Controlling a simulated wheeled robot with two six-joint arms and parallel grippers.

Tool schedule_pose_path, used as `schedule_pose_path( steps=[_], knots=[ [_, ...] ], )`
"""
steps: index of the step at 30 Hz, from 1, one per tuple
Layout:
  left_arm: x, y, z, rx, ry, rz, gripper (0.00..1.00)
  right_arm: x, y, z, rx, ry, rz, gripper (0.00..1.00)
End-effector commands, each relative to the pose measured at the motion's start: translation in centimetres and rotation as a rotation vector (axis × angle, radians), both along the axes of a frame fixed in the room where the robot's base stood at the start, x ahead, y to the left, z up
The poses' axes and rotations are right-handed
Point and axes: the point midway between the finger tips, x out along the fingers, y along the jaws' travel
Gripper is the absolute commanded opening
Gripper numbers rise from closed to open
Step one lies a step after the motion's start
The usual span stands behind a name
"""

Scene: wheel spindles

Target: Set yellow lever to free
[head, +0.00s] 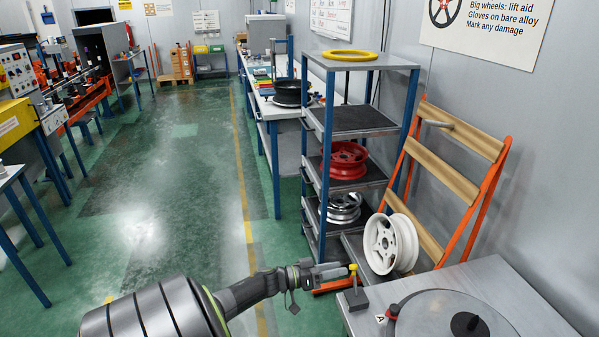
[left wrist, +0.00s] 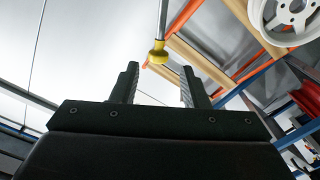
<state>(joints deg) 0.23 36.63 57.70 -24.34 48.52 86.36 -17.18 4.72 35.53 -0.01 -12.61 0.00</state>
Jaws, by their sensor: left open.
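The yellow lever (head: 353,270) stands up from a dark block (head: 355,299) at the left corner of the grey bench. In the left wrist view its yellow knob (left wrist: 158,52) and metal rod show just past the fingertips, between the two fingers in the picture. My left gripper (head: 342,269) reaches in from the left with its tips close to the knob; its open fingers show in the left wrist view (left wrist: 158,85). I cannot tell whether they touch the knob. My right gripper is not in view.
A round spindle plate (head: 440,318) with a dark hub sits on the bench, beside a red knob (head: 393,310) and a label "A" (head: 380,319). A white wheel (head: 390,244) leans by an orange rack (head: 487,205). A shelf unit (head: 345,185) holds more wheels.

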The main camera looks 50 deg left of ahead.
Motion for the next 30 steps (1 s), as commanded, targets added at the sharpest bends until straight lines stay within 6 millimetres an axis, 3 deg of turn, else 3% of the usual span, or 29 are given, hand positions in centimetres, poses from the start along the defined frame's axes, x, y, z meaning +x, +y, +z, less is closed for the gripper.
schedule_pose_path(
  steps=[9,15,21,30],
  knots=[
    [-6.7,2.8,-0.4,0.003,0.004,0.000,0.41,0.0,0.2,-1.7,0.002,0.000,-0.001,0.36],
    [-9.6,4.0,-0.2,0.001,0.002,0.000,0.41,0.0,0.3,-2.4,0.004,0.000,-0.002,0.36],
    [-10.8,4.5,-0.1,-0.002,0.001,0.001,0.41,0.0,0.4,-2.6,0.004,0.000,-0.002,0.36],
    [-10.8,4.5,0.0,-0.001,0.000,0.001,0.41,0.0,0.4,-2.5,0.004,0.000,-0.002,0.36]
  ],
)
